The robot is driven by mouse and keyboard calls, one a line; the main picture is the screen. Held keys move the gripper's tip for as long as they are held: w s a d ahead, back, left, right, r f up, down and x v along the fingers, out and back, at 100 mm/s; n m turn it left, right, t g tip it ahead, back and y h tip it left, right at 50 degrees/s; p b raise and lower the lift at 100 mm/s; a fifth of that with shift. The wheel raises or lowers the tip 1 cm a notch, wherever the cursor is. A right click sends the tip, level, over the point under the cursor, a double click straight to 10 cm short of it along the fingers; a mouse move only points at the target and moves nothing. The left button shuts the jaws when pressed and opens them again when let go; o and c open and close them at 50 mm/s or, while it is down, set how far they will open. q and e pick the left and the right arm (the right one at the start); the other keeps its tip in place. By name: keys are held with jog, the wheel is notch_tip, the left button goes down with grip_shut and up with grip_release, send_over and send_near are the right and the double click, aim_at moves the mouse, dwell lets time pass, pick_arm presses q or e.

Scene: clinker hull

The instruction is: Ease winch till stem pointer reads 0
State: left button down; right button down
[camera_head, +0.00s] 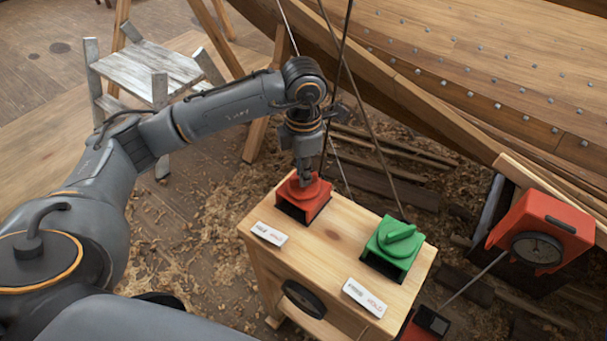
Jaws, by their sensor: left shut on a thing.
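A red winch control (304,198) and a green winch control (393,247) sit on top of a wooden box (335,236). My left gripper (305,181) reaches down from above and is shut on the top of the red control. The green control has a raised handle on top and stands free. A red device with a round dark dial (538,248) is at the right by the hull; its reading is too small to tell. I cannot tell which part is the stem pointer. My right gripper is not in view.
White labels (269,234) lie on the box in front of the controls. Taut lines (378,140) run up from the box area. The planked hull (470,70) fills the upper right. A whitish wooden stool (150,72) stands upper left. Shavings cover the floor.

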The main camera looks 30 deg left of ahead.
pick_arm(q)
jog(key=shift+n, duration=0.6)
jog(key=c, duration=1.4)
grip_release()
notch_tip(320, 180, up, 12)
